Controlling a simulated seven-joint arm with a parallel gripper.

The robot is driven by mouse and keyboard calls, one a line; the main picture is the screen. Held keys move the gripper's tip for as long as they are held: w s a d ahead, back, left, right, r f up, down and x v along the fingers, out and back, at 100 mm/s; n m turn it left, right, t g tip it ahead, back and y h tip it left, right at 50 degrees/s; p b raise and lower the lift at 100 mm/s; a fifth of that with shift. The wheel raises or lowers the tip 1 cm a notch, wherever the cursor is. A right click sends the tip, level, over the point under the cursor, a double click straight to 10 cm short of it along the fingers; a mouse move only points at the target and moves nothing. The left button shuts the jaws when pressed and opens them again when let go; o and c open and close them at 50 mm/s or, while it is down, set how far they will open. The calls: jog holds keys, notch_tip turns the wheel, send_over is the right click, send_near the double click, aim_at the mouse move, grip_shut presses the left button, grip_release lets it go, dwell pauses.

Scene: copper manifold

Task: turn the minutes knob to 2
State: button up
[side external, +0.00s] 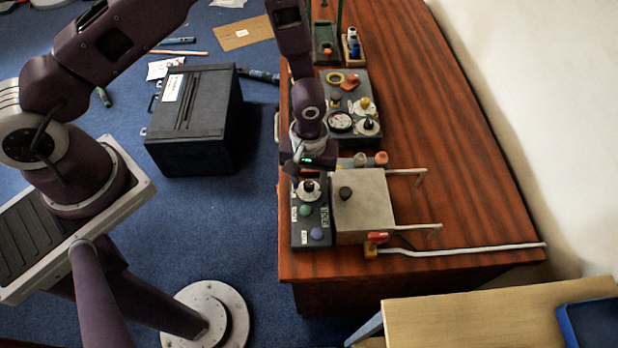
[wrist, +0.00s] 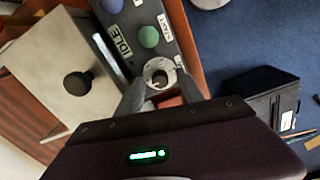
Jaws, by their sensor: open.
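The knob, dark on a pale round dial (wrist: 159,73), is on a dark control panel (wrist: 178,27); I take it for the minutes knob. In the side view the knob (side external: 309,187) is at the panel's far end. Its scale marks are too small to read. My gripper (wrist: 160,92) is open and empty, its two fingers pointing toward the dial from either side in the wrist view. I cannot tell whether they touch it. In the side view my gripper (side external: 298,170) is just behind the knob, its fingertips hard to make out.
The panel has a green button (side external: 305,210), a purple button (side external: 316,233) and a display (wrist: 120,42) reading IDLE. A grey metal box (side external: 364,218) with a black knob (side external: 345,193) adjoins it. A red-handled valve (side external: 378,238) sits in front. Another panel (side external: 352,88) stands behind.

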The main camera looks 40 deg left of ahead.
grip_shut()
jog(key=shift+m, duration=0.3)
jog(key=m, duration=0.4)
jog(key=shift+m, duration=0.3)
jog(key=m, duration=1.1)
jog(key=shift+m, duration=0.4)
jog(key=m, duration=0.6)
jog(key=shift+m, duration=0.3)
